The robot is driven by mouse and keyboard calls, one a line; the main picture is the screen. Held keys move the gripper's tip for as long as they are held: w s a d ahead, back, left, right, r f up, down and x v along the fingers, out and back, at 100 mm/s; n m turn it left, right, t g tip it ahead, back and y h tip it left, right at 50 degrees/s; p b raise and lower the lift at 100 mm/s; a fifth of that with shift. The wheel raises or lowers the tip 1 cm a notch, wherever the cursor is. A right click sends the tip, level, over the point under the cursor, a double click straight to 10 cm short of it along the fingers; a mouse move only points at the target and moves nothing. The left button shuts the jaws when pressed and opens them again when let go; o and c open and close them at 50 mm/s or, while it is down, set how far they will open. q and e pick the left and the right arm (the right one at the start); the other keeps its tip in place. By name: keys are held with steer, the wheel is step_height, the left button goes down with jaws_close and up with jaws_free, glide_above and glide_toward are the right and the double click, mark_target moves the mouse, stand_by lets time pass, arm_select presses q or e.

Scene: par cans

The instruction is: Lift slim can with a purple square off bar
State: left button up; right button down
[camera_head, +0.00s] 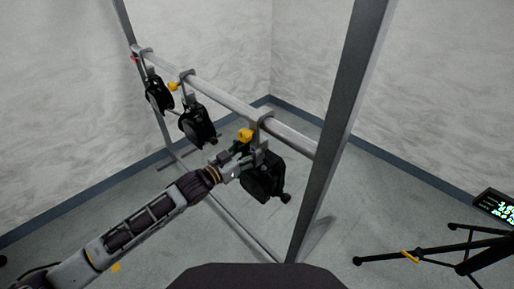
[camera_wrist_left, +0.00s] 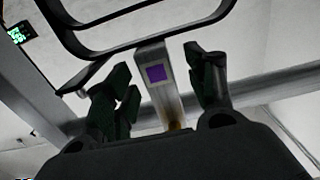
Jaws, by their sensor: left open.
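Several black cans hang by hook clamps from a grey horizontal bar (camera_head: 215,92) in the head view. The nearest can (camera_head: 262,178) hangs at the right end of the bar, with a yellow knob (camera_head: 245,135) on its clamp. My left gripper (camera_head: 240,166) is at this can's left side. In the left wrist view a purple square (camera_wrist_left: 156,73) shows on a pale metal strip, and my open left gripper (camera_wrist_left: 160,85) has one finger on each side of that strip. Whether the fingers touch it is unclear. My right gripper is out of view.
A middle can (camera_head: 197,126) and a far can (camera_head: 158,93) hang further left on the bar. A grey upright post (camera_head: 335,120) stands right of the nearest can. A black tripod (camera_head: 450,250) and a lit display (camera_head: 497,205) are at the right. Floor between is clear.

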mark_target(261, 142)
arm_select(q)
steer(key=shift+x, duration=2.15)
steer(key=shift+d, duration=0.2)
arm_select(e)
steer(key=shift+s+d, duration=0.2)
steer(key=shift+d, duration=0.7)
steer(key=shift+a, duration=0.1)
arm_select(q)
steer(key=shift+c, duration=0.3)
steer(key=c, duration=0.5)
jaws_close()
steer(key=shift+w+r, duration=0.1)
steer(key=shift+r, duration=0.25)
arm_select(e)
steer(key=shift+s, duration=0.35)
